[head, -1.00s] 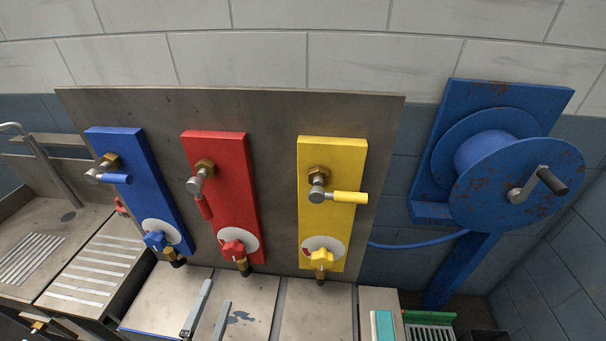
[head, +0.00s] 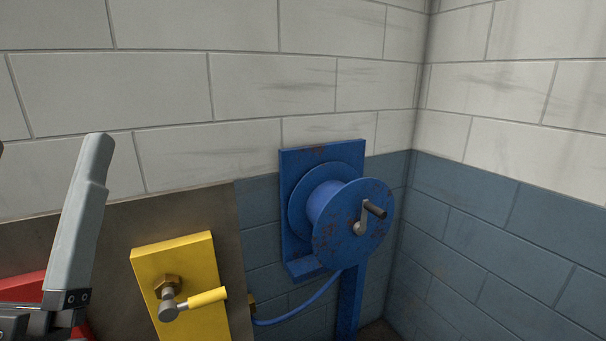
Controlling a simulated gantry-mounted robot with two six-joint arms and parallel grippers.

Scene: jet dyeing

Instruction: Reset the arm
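My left gripper (head: 49,145) is at the left edge of the head view, pointing up. One long grey finger stands in front of the steel panel and wall. Only a dark sliver, probably the tip of its other finger, shows at the left edge, well apart from it. Nothing is seen between them. The rest of this arm is cut off by the frame. My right gripper is not in view.
A yellow valve plate (head: 188,262) with a yellow-handled lever tap (head: 205,298) is right of the finger. A red plate (head: 22,287) shows partly behind it. A blue hose reel (head: 345,225) with a crank stands near the wall corner. Open space lies above.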

